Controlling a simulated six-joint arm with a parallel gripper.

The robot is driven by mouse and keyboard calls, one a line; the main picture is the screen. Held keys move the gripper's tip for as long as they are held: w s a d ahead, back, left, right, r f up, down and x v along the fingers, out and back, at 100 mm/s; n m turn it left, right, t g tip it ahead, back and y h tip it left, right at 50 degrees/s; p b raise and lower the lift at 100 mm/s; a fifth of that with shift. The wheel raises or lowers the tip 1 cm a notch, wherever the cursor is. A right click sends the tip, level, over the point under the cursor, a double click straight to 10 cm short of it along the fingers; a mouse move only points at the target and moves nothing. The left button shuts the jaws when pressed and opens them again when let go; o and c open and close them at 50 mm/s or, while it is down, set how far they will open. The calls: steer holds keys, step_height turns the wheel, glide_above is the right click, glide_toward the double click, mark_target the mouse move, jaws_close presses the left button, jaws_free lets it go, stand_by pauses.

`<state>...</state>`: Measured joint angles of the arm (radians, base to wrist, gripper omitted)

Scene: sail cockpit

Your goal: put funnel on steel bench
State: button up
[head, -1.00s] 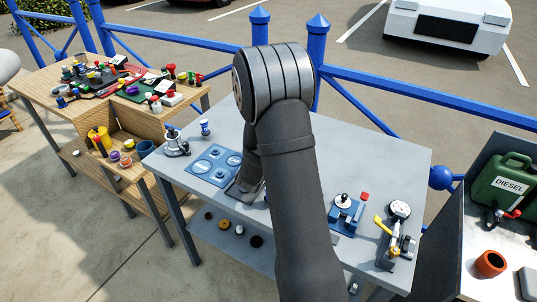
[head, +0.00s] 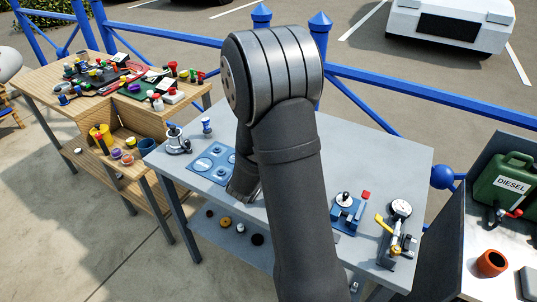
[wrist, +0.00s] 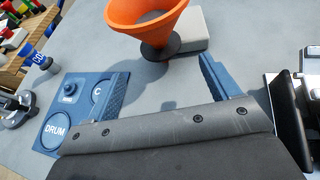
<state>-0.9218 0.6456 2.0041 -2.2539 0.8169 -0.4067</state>
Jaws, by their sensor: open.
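The orange funnel (wrist: 150,22) is at the top of the wrist view, wide mouth up, its narrow lower end at a dark round foot (wrist: 160,50) over the grey bench top. Its upper part is cut off by the frame. My gripper (wrist: 164,66) is open and empty, its blue fingers spread apart, with the funnel beyond the fingertips. The steel bench (head: 385,150) is the grey table in the middle of the head view. My arm covers part of it, and the funnel cannot be seen there.
A pale block (wrist: 188,30) is beside the funnel. A blue marked panel (head: 212,162) lies at the bench's left, near a grey metal device (head: 176,142). A blue fixture (head: 346,212) and a dial gauge (head: 401,208) stand at right. The back right of the bench is clear.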

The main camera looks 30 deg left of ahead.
steer(key=shift+o, duration=0.5)
steer(key=v, duration=0.4)
steer(key=shift+s+d+r, duration=0.1)
steer(key=shift+s+d, duration=0.05)
steer(key=shift+s, duration=0.2)
steer(key=shift+r, duration=0.1)
